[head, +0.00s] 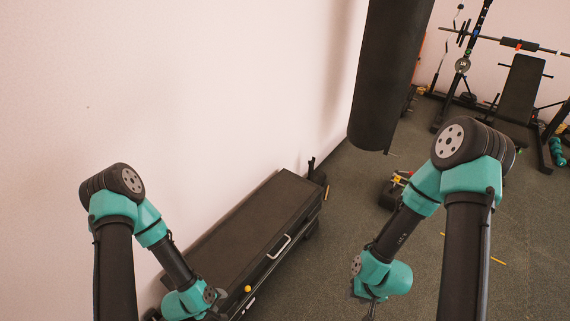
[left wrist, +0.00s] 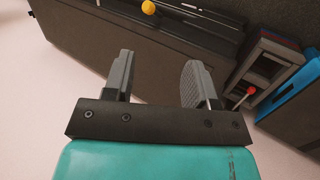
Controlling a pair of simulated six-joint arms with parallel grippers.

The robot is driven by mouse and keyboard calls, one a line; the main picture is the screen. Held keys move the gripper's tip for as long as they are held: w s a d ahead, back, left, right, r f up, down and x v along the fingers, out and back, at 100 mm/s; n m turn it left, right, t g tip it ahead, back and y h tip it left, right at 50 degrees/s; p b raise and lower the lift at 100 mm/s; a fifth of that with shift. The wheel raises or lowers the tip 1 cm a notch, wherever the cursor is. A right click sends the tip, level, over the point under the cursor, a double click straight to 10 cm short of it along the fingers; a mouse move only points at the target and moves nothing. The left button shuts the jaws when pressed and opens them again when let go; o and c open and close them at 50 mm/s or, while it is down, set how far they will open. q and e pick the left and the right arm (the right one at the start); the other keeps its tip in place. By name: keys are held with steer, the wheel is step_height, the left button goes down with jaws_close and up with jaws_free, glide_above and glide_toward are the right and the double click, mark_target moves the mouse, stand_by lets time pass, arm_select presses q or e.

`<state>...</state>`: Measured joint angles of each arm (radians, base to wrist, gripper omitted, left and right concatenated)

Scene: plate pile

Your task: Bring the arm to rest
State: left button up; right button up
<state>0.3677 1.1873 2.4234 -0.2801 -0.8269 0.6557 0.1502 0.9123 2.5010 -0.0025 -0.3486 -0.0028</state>
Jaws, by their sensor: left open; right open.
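My left arm (head: 175,262) comes in from the left and bends down in front of the long dark bench. In the left wrist view my left gripper (left wrist: 160,74) is open, its two grey fingers wide apart with nothing between them. My right arm (head: 398,232) bends down over the floor at the right. My right gripper (head: 371,307) is at the lower edge of the head view, only partly seen, and nothing shows held in it.
A long dark bench (head: 235,225) runs along the pale wall. A dark punching bag (head: 388,75) hangs beyond the arms. A weight bench (head: 519,88) stands far right. The left wrist view shows a blue object (left wrist: 290,103).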

arm_select(q)
step_height(320, 180, up, 10)
steer(key=s+d+m+g+y, duration=0.1)
steer(key=s+m+g, duration=0.1)
steer(key=m, duration=0.6)
steer(key=shift+d+r+g, duration=0.2)
steer(key=shift+r+g, duration=0.05)
steer(key=shift+g, duration=0.65)
